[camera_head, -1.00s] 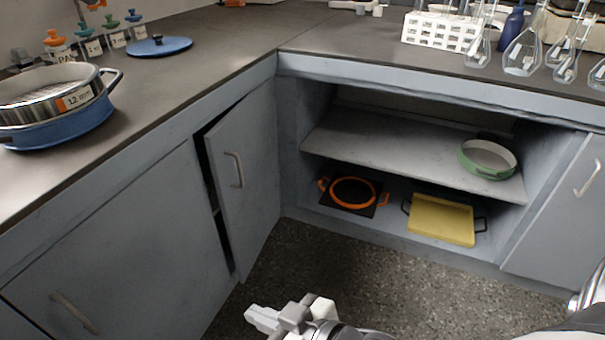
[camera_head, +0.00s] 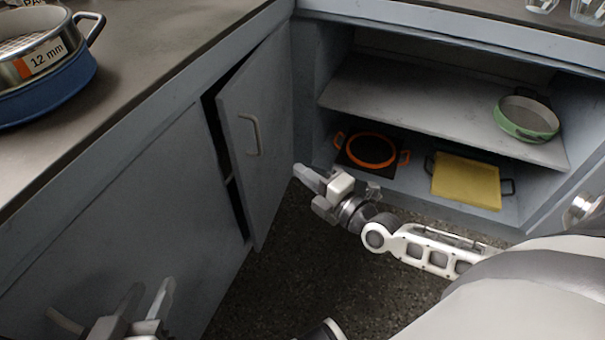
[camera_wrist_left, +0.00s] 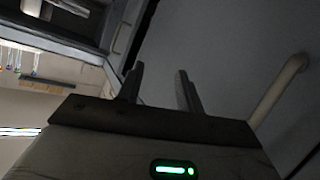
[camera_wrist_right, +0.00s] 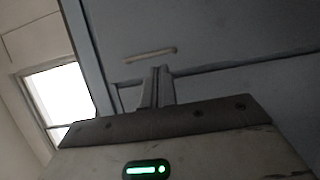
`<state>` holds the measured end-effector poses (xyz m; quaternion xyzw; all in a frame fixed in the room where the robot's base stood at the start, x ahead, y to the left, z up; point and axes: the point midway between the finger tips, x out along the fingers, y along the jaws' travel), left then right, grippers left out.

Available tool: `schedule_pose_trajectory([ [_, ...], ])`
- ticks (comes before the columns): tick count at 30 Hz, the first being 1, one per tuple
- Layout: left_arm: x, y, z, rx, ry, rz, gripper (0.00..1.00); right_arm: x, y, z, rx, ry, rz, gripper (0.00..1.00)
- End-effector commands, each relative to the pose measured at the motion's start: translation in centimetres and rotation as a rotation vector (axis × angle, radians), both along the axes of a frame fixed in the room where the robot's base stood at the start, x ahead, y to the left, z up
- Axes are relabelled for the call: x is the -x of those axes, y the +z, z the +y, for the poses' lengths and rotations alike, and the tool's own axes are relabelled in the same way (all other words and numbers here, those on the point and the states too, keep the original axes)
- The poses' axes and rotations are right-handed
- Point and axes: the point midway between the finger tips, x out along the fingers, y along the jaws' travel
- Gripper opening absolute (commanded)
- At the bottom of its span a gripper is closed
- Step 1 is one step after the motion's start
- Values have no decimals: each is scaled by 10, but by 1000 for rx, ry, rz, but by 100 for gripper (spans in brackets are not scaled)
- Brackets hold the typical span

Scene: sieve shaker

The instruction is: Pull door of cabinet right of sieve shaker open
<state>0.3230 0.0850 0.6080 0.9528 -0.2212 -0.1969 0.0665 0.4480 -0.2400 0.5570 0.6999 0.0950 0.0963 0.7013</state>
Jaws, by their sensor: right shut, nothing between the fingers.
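The grey cabinet door (camera_head: 243,185) in the head view stands slightly ajar, with a dark gap along its left edge. Its pale upright handle (camera_head: 252,134) is at its upper middle. My right gripper (camera_head: 299,172) is shut and empty, to the right of the handle and apart from it. In the right wrist view its closed fingers (camera_wrist_right: 160,70) sit just below a pale handle bar (camera_wrist_right: 150,54). My left gripper (camera_head: 151,286) is open and empty at the lower left, in front of another cabinet front. The sieve shaker is not clearly identifiable.
A metal sieve marked 12 mm (camera_head: 40,60) sits in a blue pan (camera_head: 60,92) on the counter. Another handle (camera_head: 63,321) is beside my left gripper.

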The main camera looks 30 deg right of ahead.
Motion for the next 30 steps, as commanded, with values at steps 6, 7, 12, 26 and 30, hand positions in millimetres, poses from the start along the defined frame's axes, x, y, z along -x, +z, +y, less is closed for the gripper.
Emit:
schedule_pose_trajectory([
  [6, 0, 4, -3, 42, -3, -41, 36, -41, -2, 12, -3, 1, -2, 0],
  [7, 0, 4, -4, 48, -2, -44, 36, -45, -2, 13, -3, 1, -2, 0],
  [12, -1, 7, -6, 81, -3, -49, 36, -63, -1, 18, -1, 0, -1, 0],
  [26, -1, 10, -6, 93, -4, -52, 36, -68, 0, 20, -1, 2, 2, 0],
  [30, -1, 10, -6, 92, -4, -52, 36, -68, 0, 19, -2, 1, 2, 0],
])
